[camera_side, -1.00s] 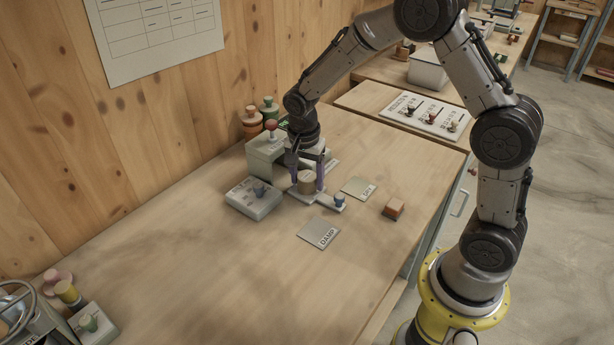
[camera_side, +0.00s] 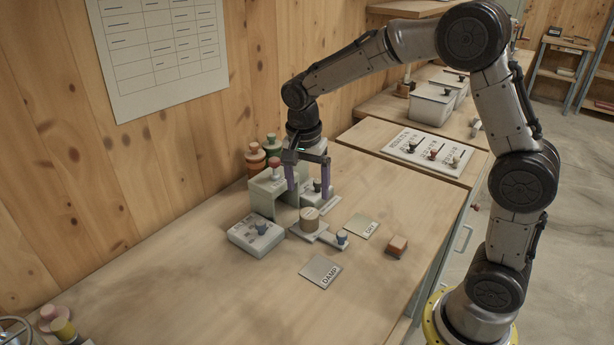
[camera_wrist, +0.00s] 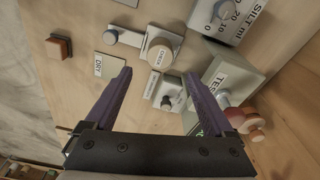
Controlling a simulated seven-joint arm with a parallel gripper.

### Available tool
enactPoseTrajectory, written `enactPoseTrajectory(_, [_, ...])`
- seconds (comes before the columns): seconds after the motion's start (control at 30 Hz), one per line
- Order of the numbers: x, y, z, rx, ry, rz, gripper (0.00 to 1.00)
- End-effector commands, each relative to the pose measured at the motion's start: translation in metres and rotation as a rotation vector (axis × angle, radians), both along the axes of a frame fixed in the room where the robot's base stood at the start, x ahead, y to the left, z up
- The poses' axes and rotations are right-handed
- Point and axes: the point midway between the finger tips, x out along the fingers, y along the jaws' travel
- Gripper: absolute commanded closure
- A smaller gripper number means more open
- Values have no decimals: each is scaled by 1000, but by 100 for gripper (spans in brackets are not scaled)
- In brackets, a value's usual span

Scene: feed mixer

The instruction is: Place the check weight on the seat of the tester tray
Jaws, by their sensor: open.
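The check weight (camera_side: 309,219), a short tan cylinder, stands upright on the wide end of the grey tester tray (camera_side: 327,238). The tray's narrow end carries a blue knob (camera_side: 341,237). In the wrist view the weight (camera_wrist: 160,53) shows its lettered top, with the tray (camera_wrist: 130,38) around and beside it. The seat under the weight is hidden. The grey-green tester (camera_side: 266,196) stands behind, to the left. My gripper (camera_side: 308,194) is open and empty, its purple fingers clear of the weight, above and behind it. Both fingers also show in the wrist view (camera_wrist: 159,76).
A grey box with a blue knob (camera_side: 257,235) is left of the tray. A black-knobbed box (camera_wrist: 170,97) is near my fingers.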

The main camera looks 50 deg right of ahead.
Motion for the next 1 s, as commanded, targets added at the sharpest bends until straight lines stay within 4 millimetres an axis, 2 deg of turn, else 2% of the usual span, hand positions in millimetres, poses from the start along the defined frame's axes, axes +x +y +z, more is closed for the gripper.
enactPoseTrajectory(0.1, [0, 2, 16, 0, -2, 0, 12])
enactPoseTrajectory(0.37, [-2, 3, 27, 0, -1, 6, 12])
enactPoseTrajectory(0.47, [-12, 4, 37, 2, -18, 61, 12])
enactPoseTrajectory(0.57, [-35, 7, 57, 5, -54, 190, 12])
enactPoseTrajectory(0.73, [-98, 14, 91, -19, -142, 528, 12])
enactPoseTrajectory(0.87, [-149, 19, 102, -69, -210, 795, 12])
enactPoseTrajectory(1.0, [-194, 24, 99, -143, -269, 1049, 12])
